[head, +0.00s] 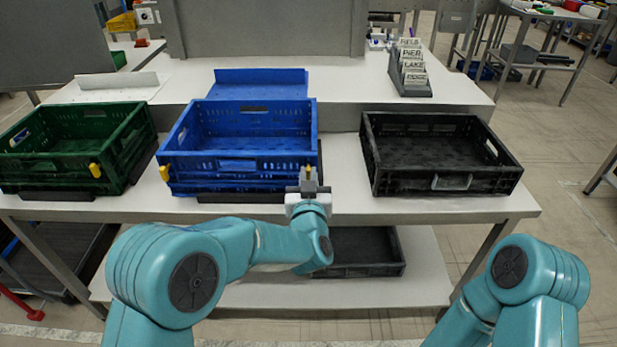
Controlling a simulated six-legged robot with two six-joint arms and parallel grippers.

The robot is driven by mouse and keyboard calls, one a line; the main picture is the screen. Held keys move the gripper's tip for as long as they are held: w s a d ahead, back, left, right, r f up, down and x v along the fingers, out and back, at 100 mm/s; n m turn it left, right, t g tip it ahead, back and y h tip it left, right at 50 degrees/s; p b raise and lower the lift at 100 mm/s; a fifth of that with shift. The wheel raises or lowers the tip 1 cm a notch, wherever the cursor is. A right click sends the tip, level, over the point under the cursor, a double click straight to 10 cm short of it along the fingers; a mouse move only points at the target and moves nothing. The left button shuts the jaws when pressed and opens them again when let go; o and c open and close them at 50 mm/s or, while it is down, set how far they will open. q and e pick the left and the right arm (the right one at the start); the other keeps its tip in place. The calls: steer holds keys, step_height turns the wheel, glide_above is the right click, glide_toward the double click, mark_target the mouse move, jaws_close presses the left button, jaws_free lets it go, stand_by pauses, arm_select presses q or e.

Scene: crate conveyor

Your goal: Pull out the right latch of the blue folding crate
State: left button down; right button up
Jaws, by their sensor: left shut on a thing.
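The blue folding crate (240,182) stands upright and open on the near table, in the middle of the head view. Its yellow left latch (164,173) shows at the front left corner. The yellow right latch (309,169) is at the front right corner, mostly hidden by my left gripper (308,180). The left gripper is shut on this latch, with its fingers pointing away from me at the crate's front. I cannot tell how far the latch is out. My right arm shows at the lower right, but its gripper is not in view.
A green crate (119,170) with a yellow latch (95,170) stands at left. A black crate (410,184) stands at right, with a gap between it and the blue crate. A card holder (408,87) stands behind. Another dark crate (365,270) lies on the lower shelf.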

arm_select(q)
steer(key=c, duration=1.1)
jaws_free()
steer(key=s+b, duration=0.2)
steer(key=s, duration=1.4)
steer(key=shift+s+d, duration=0.1)
steer(key=shift+s, duration=0.05)
